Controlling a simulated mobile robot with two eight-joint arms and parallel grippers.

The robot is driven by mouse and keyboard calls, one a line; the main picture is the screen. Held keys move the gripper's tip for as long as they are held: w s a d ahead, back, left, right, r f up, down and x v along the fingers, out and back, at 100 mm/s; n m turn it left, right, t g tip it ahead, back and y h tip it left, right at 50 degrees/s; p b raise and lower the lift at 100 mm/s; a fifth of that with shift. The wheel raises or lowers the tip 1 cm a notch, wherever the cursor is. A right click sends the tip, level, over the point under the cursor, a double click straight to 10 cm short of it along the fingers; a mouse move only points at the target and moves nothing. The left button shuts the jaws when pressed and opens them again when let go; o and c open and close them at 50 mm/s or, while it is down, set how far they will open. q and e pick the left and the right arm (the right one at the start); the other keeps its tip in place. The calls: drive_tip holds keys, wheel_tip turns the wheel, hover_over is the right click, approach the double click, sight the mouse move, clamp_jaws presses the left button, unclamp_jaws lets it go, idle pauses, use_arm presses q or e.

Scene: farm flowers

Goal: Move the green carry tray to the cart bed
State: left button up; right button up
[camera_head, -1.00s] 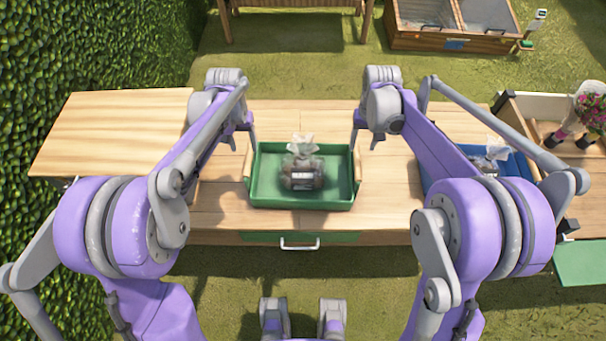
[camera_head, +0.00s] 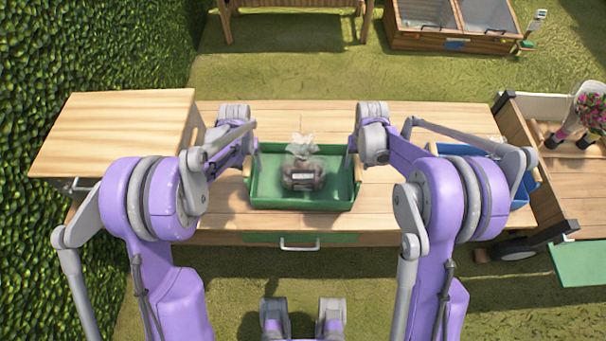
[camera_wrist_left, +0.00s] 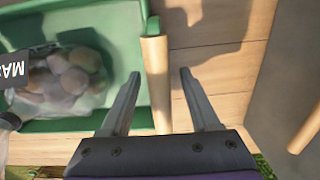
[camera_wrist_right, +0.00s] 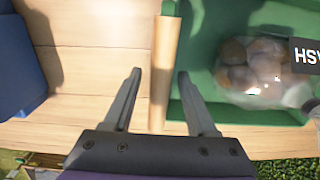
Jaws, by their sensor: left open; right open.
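The green carry tray (camera_head: 262,198) sits on the wooden table in front of me, with a clear bag of round brown items (camera_head: 302,174) inside it. It has a wooden handle on each side. My left gripper (camera_head: 252,162) is open at the tray's left side; in the left wrist view its fingers (camera_wrist_left: 160,88) straddle the wooden handle (camera_wrist_left: 156,70). My right gripper (camera_head: 352,160) is open at the right side; in the right wrist view its fingers (camera_wrist_right: 160,88) straddle the other handle (camera_wrist_right: 164,50). The cart bed (camera_head: 578,172) is at the far right, bearing a flower pot.
A blue crate (camera_head: 528,190) stands on the table between the tray and the cart, partly behind my right arm. The flowers and dark boots (camera_head: 588,110) stand on the cart. A raised wooden top (camera_head: 115,130) is at the left. A hedge (camera_head: 80,40) borders the left.

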use_arm(q)
clamp_jaws()
use_arm(e)
clamp_jaws()
idle(1.3)
